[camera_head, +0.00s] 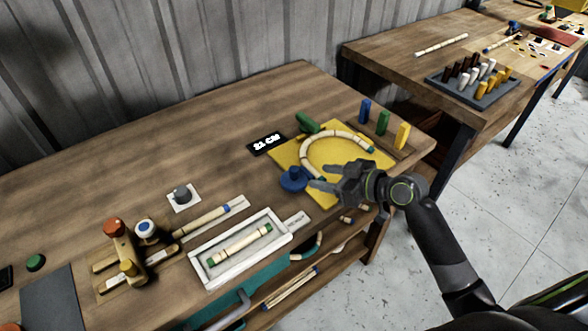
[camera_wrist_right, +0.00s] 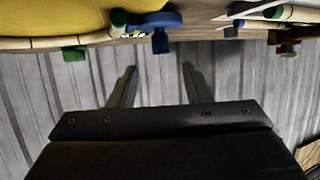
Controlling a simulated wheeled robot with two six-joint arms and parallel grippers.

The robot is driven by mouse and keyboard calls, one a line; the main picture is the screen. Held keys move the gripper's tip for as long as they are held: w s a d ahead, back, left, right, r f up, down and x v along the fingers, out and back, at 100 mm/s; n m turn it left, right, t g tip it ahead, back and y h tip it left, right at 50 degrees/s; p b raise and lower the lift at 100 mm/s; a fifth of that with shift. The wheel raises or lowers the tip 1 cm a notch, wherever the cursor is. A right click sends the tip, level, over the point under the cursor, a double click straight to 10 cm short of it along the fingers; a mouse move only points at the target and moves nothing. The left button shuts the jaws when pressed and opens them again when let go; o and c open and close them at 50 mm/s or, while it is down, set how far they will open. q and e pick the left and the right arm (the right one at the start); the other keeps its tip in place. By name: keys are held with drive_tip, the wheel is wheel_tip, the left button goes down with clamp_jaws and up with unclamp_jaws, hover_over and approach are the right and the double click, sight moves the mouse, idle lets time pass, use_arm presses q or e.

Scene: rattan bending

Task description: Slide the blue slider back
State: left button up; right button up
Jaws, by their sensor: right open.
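A curved pale rattan strip (camera_head: 304,150) with dark bands lies on the board. My right gripper (camera_head: 319,177) is open, its fingers pointing left, just right of the blue slider. In the right wrist view, which looks upside down, the fingers (camera_wrist_right: 158,70) are apart with nothing between them, and the blue slider (camera_wrist_right: 156,25) shows beyond the tips. I cannot tell whether a fingertip touches it. My left gripper is not in view.
A green block (camera_head: 307,122) stands at the board's back left. Blue, green and yellow upright blocks (camera_head: 382,122) stand behind it. A black "21 CM" display (camera_head: 267,143) lies to the left. A white tray (camera_head: 205,278) holding a rattan piece sits front left. The back left table is clear.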

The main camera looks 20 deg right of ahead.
sight(298, 172)
drive_tip(key=p+x, duration=0.1)
drive_tip(key=x, duration=0.9)
clamp_jaws()
